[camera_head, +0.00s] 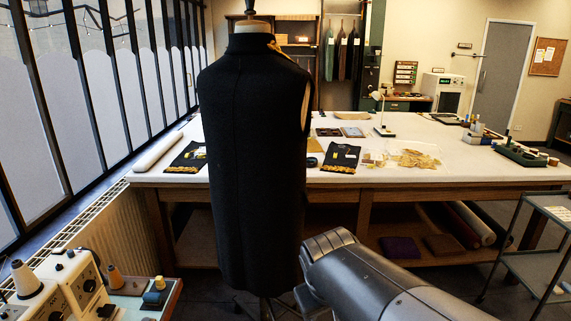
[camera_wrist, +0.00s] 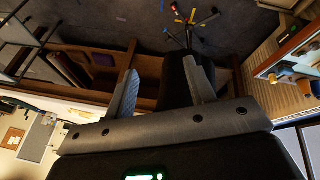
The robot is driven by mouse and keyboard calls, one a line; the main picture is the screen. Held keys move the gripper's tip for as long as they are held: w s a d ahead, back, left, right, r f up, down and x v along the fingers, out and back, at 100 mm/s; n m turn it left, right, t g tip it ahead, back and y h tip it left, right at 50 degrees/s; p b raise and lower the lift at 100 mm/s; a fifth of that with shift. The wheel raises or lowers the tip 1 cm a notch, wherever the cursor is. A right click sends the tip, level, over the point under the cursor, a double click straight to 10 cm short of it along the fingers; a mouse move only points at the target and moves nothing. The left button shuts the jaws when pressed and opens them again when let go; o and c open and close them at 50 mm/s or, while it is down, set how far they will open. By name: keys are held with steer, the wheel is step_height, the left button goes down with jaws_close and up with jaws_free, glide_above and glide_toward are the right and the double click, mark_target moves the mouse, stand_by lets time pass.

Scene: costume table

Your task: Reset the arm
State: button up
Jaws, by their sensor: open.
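My gripper (camera_wrist: 160,66) shows in the wrist view, its two grey fingers spread apart with nothing held between them. The wrist view is upside down, with the floor at the top. A dark form, apparently the lower part of the black garment (camera_wrist: 175,82), shows beyond the fingers, apart from them as far as I can tell. In the head view, my grey arm reaches in from the lower right, and the gripper itself is not visible there. A dress form in a black sleeveless garment (camera_head: 250,150) stands upright just left of my arm.
A long worktable (camera_head: 340,198) stands behind the dress form, with folded dark cloths, gold trim and small tools on it. A sewing machine (camera_head: 72,278) and spools are at the lower left. A metal cart (camera_head: 515,243) stands at the right. A tripod base (camera_wrist: 188,22) shows on the floor.

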steer(key=s+d+r+m+t+y, duration=0.1)
steer(key=s+d+r+m, duration=0.2)
steer(key=s+d, duration=0.4)
steer(key=s+m, duration=0.1)
steer(key=s, duration=0.1)
steer(key=shift+s, duration=0.35)
